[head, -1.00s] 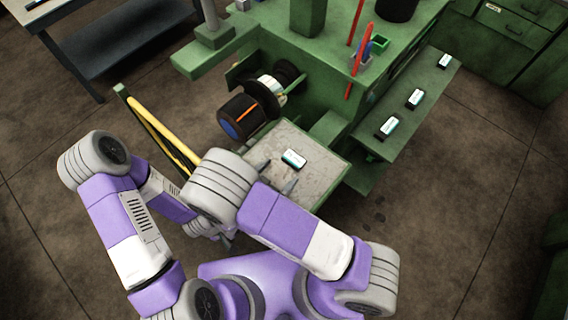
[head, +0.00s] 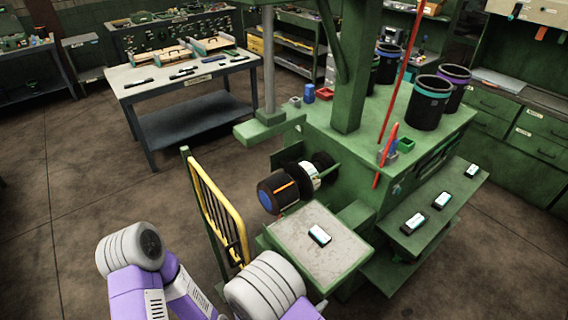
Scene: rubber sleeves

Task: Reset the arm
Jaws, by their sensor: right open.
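My right arm's grey joint and purple link stand at the bottom centre of the head view. My right gripper (head: 236,257) shows only as a small dark bit above that joint, by the foot of the yellow gate; it is open, and most of it is hidden. It is apart from the grey plate (head: 291,234), where one small black sleeve with a white label (head: 320,234) lies. My left arm's grey joint and purple links stand at the lower left; its gripper is not in view.
A green machine (head: 335,150) has a dark roller (head: 276,192) above the plate. A yellow gate (head: 217,212) stands left of it. Three labelled black pieces lie on the green side shelf (head: 410,238). A workbench (head: 190,88) stands at the back left. Floor at left is clear.

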